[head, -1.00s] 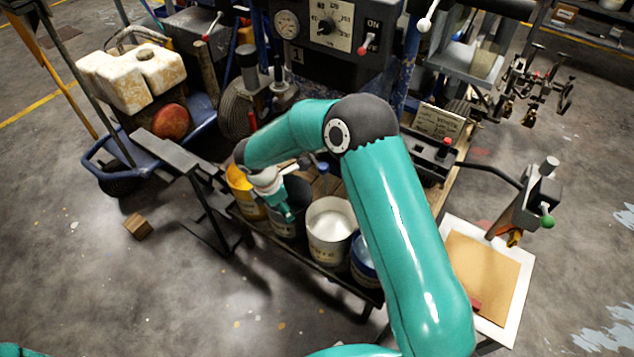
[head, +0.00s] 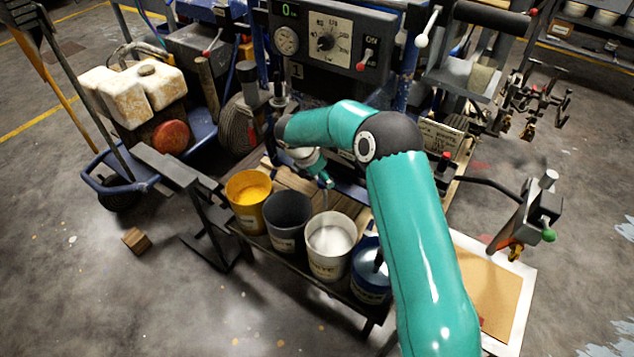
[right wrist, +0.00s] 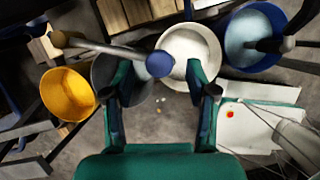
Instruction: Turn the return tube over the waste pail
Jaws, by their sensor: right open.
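The tube (right wrist: 105,48), a bare metal pipe with a blue end (right wrist: 159,64), crosses the top of the right wrist view. Its blue end lies between the spread fingers of my right gripper (right wrist: 160,85), above where the dark grey pail (right wrist: 97,75) and the white pail (right wrist: 215,58) meet. I cannot tell whether a finger touches it. In the head view my right gripper (head: 324,182) hangs behind the dark grey pail (head: 287,226) and the white pail (head: 331,262), and the tube is hidden. I cannot read which pail is the waste one. My left gripper is out of view.
A yellow pail (head: 249,205) and a blue pail (head: 370,285) flank the others on the low platform. The machine's control panel (head: 325,30) stands close behind my right arm. A wooden block (head: 136,240) lies at left.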

